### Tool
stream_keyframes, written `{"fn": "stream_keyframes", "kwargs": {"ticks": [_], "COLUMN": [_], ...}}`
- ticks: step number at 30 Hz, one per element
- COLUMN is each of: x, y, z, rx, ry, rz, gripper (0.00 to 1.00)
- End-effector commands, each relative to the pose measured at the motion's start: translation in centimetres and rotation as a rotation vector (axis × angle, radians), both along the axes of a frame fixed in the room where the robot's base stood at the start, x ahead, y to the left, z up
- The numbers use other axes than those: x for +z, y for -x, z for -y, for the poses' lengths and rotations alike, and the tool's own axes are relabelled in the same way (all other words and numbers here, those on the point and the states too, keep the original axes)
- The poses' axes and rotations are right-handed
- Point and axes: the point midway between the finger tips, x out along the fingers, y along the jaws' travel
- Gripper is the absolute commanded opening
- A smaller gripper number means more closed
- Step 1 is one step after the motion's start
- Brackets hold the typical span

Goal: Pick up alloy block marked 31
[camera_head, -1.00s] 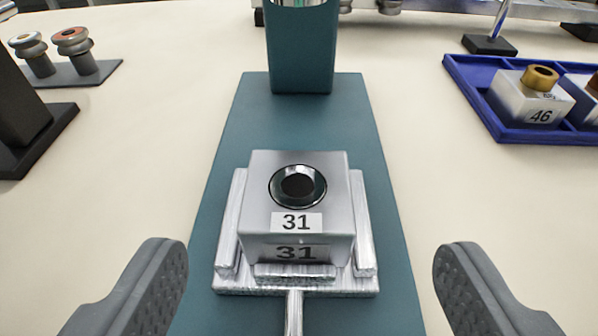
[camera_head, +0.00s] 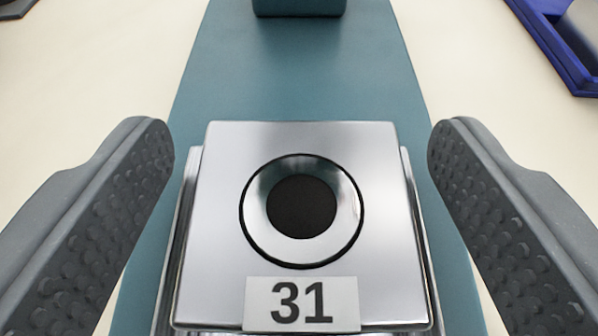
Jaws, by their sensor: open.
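The alloy block marked 31 (camera_head: 215,210) is a silver block with a round ringed hole in its top and a white label reading 31 on its near edge. It sits in a metal holder (camera_head: 412,185), of which only thin side edges show. My gripper (camera_head: 300,140) is open, with one dark, studded finger on each side of the block. There is a gap between each finger and the block. The block's lower front is out of view.
The holder is on a teal base plate (camera_head: 290,75) with a teal post (camera_head: 298,6) at its far end. A blue tray (camera_head: 555,45) is at the upper right. A dark object (camera_head: 14,8) is at the upper left corner. Pale table surface is clear on both sides.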

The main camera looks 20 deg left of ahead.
Motion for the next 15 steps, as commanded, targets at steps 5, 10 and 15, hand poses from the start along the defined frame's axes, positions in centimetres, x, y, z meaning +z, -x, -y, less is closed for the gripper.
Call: {"fn": "stream_keyframes", "kwargs": {"ticks": [5, 10, 15], "x": [0.05, 0.07, 0.09], "y": [0.01, 0.00, 0.00], "z": [0.02, 0.03, 0.03], "rx": [0.000, 0.000, 0.000], "ry": [0.000, 0.000, 0.000], "rz": [0.000, 0.001, 0.001], "gripper": [0.42, 0.12, 0.12]}}
